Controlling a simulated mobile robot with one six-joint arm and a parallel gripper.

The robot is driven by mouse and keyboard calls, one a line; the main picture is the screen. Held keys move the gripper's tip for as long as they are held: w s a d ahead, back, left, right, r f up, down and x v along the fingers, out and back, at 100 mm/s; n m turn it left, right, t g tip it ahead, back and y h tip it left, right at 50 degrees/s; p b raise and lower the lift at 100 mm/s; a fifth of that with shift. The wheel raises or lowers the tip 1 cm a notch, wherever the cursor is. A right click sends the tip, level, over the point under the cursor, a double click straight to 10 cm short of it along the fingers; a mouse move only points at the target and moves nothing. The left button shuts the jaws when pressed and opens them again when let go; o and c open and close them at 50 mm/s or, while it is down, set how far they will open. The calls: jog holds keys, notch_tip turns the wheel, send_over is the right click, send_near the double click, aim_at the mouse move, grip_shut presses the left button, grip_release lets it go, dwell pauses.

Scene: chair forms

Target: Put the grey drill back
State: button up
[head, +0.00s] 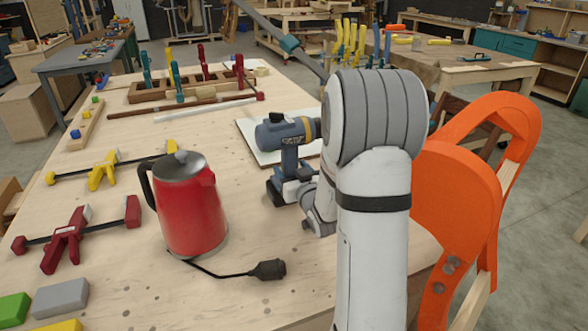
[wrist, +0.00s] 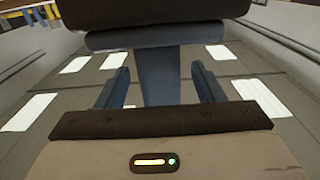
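The grey drill (head: 289,140), blue-grey with a yellow band, stands upright on the wooden tabletop (head: 130,270). Its dark base is low and its nose points right, partly behind my arm. In the head view my gripper is mostly hidden behind my arm, at the drill's right side. In the wrist view my gripper (wrist: 160,85) has one finger on each side of the drill's handle (wrist: 158,72). Gaps show between the fingers and the handle, so it looks open around it. A white board (head: 254,136) lies behind the drill, partly covered by it.
A red kettle (head: 190,210) with a black cord and plug (head: 268,269) stands left of the drill. Clamps (head: 68,240) and coloured blocks (head: 62,298) lie further left. A wooden rack (head: 185,90) is at the back. An orange chair (head: 460,200) stands at the right.

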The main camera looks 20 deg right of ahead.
jog(key=shift+f, duration=0.1)
jog(key=shift+w+r+p, duration=0.2)
jog(key=shift+r+p, duration=0.3)
jog(key=shift+p, duration=0.4)
jog(key=shift+s+r, duration=0.15)
jog(key=shift+s, duration=0.2)
jog(key=s+b, duration=0.6)
jog(key=s, duration=0.2)
jog(key=shift+s+f, duration=0.25)
jog(key=shift+s, duration=0.15)
jog(key=shift+b, duration=0.7)
jog(key=shift+s+r+b, duration=0.25)
jog(key=shift+s+b, duration=1)
jog(key=shift+b, duration=2)
